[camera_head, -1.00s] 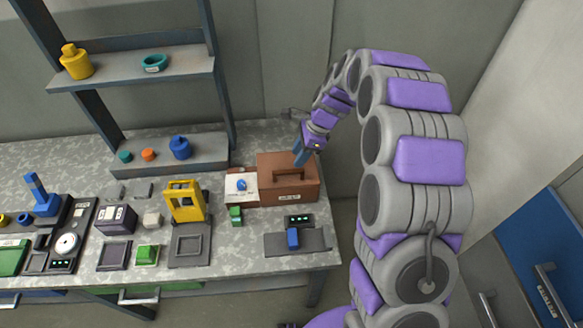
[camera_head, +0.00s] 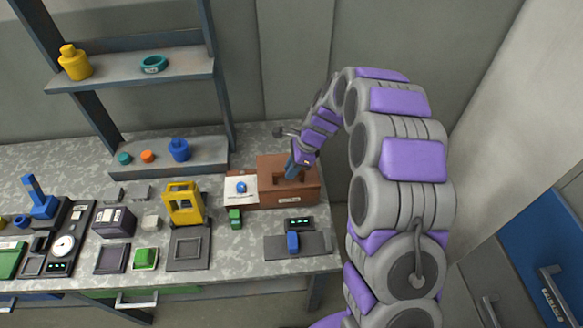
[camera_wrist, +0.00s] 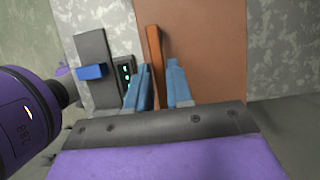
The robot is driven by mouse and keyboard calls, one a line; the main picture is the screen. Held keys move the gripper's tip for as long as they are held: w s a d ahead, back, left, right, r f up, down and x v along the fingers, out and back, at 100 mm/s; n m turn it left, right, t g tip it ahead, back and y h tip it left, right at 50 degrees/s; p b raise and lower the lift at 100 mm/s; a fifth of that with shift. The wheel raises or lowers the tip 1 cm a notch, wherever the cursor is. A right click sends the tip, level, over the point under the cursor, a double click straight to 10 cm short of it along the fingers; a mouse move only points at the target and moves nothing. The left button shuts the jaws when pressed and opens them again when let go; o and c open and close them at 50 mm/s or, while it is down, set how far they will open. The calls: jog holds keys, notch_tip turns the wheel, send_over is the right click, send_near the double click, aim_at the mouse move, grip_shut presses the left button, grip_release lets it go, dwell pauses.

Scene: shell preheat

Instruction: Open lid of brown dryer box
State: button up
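The brown dryer box (camera_head: 262,196) stands at the right end of the bench, its lid (camera_head: 270,163) down. A bar handle (camera_head: 280,178) sits on the lid. It also shows in the wrist view (camera_wrist: 153,50) as an upright brown bar over the lid (camera_wrist: 205,45). My gripper (camera_head: 290,176) reaches down at the handle from above. In the wrist view its two blue fingers (camera_wrist: 161,75) are apart, with the handle between them, nearer the left finger. I cannot tell whether that finger touches it.
A white panel with a blue knob (camera_head: 241,187) adjoins the box's left side. In front are a small green block (camera_head: 235,218) and a grey plate with a blue switch (camera_head: 293,241). A yellow frame (camera_head: 184,203) stands to the left. The wall is close behind.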

grip_shut()
jog(key=shift+r, duration=0.15)
